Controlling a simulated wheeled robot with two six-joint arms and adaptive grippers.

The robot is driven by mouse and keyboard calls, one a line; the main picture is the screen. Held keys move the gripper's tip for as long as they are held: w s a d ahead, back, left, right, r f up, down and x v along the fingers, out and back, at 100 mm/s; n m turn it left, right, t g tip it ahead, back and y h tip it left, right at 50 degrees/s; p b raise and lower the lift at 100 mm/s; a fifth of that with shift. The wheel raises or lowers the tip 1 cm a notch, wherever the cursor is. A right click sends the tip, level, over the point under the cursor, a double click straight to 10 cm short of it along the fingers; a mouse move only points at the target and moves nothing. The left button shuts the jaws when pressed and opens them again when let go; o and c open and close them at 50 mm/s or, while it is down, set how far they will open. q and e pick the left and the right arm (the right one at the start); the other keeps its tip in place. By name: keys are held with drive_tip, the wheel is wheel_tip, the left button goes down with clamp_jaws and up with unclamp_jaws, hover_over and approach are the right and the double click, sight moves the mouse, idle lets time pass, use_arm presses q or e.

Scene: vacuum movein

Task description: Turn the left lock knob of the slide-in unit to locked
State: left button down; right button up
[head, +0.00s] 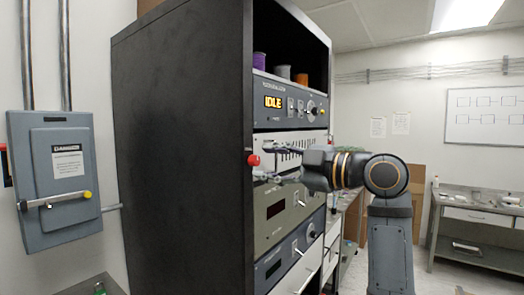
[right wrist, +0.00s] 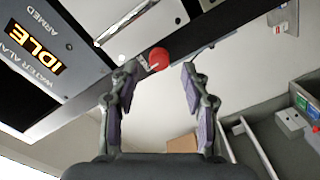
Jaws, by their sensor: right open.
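A red knob (head: 253,160) sits at the left front edge of the black rack, level with a white slide-in unit (head: 305,137). In the right wrist view the red knob (right wrist: 160,57) shows a white mark, but I cannot read its setting. My right gripper (head: 266,162) is open in front of the rack, fingers toward the knob. In the right wrist view my right gripper (right wrist: 160,75) has the knob centred just past its fingertips, with nothing held. Contact with the knob cannot be told. My arm and gripper hide part of the rack front. My left gripper is out of view.
The tall black rack (head: 180,140) holds a unit reading IDLE (head: 274,101) above and more panels with handles below. A grey switch box (head: 60,180) is on the left wall. A workbench (head: 470,212) stands at the right. The floor between is partly visible.

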drive_tip(key=shift+p+x, duration=0.3)
drive_tip(key=shift+x, duration=0.7)
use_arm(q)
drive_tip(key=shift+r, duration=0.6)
use_arm(e)
drive_tip(key=shift+w+d+f, duration=0.1)
drive_tip(key=shift+c, duration=0.4)
clamp_jaws()
